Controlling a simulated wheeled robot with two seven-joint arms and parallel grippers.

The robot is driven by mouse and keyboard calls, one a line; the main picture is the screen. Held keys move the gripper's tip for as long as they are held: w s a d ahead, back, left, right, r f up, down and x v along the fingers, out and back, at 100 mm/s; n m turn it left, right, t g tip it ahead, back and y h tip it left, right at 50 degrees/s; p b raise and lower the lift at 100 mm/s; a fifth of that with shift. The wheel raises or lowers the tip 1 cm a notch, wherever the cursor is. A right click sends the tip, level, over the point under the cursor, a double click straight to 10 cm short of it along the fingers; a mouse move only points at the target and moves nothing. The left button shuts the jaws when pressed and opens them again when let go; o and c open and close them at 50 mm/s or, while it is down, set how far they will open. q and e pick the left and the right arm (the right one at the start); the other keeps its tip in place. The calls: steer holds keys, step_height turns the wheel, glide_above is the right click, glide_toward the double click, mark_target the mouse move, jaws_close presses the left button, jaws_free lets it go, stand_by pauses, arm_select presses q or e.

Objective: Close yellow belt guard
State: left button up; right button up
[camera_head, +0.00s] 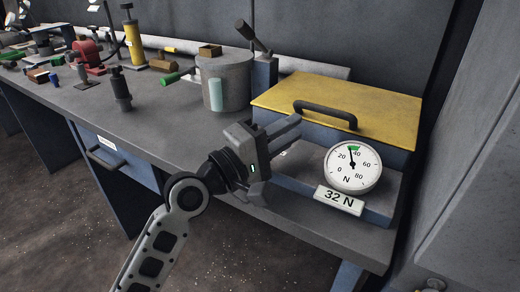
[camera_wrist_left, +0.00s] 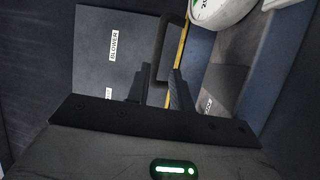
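The yellow belt guard (camera_head: 365,103) is a flat yellow cover with a dark arched handle (camera_head: 325,112). It lies over a blue box at the right end of the bench; I cannot tell whether it is fully down. In the left wrist view, only a thin yellow edge (camera_wrist_left: 181,45) shows beside the dark handle (camera_wrist_left: 163,45). My left gripper (camera_head: 292,132) is at the box's front left, below and left of the handle, fingers pointing right. In the left wrist view the fingers (camera_wrist_left: 160,88) are apart and empty, with the handle beyond their tips. My right gripper is out of view.
A round dial gauge (camera_head: 353,167) and a "32 N" plate (camera_head: 339,200) stand before the box, right of my gripper. A grey pot (camera_head: 225,82) stands left of the box. Tools crowd the bench's far left. A grey panel (camera_wrist_left: 100,60) reads "BLOWER".

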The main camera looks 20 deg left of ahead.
arm_select(q)
steer(key=v, duration=0.5)
steer(key=shift+f+b, duration=0.15)
steer(key=shift+b, duration=0.25)
steer(key=shift+s+a, duration=0.4)
steer(key=shift+s, duration=0.15)
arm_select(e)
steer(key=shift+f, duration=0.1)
